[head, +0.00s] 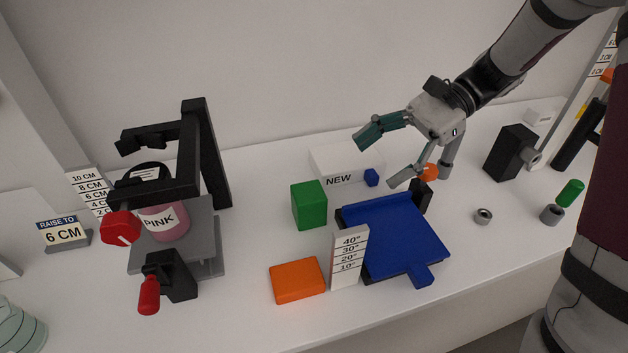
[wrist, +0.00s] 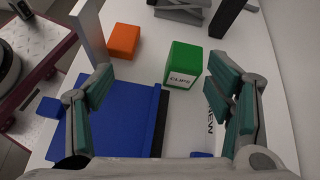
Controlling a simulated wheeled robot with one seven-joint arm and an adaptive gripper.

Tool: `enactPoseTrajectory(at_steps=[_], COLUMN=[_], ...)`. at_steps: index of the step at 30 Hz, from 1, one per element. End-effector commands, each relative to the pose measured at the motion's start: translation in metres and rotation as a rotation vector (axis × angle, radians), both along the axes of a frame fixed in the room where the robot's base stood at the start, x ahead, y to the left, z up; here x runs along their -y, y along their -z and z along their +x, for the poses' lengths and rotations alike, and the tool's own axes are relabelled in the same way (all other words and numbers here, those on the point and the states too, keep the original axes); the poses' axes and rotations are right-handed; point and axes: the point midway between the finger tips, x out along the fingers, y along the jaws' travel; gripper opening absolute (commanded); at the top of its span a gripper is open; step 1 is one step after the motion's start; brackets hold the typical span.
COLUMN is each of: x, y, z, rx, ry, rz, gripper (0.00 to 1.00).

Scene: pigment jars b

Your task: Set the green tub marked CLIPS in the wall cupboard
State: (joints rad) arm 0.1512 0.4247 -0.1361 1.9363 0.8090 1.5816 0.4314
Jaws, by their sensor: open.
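The green tub (head: 309,205) stands upright on the white table, left of the blue tilted plate. In the wrist view the tub (wrist: 184,62) shows a white face lettered CLIPS, and it lies ahead of my gripper, between the lines of the two fingers. My gripper (head: 382,160) is open and empty. It hangs above the table, to the upper right of the tub in the head view, apart from it. The wrist view shows both fingers spread wide (wrist: 164,84). I cannot make out a wall cupboard in either view.
The blue plate (head: 392,238), an angle scale (head: 348,258) and an orange block (head: 297,281) are near the tub. A white box marked NEW (head: 340,163) lies behind it. A black stand (head: 215,150) with a PINK jar (head: 163,222) is at left. Table front is partly clear.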

Motion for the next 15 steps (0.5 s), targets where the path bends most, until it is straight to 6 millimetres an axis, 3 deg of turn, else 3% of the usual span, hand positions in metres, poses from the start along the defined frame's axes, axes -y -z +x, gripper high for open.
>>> enactPoseTrajectory(at_steps=[1,6,15], x=[0.002,0.006,0.003], y=[0.013,0.035,0.051], z=[0.014,0.041,0.052], rx=[-0.054,-0.168,-0.194], ry=[0.036,0.113,0.131], rz=[0.035,0.124,0.146], gripper=[0.73,0.73,0.73])
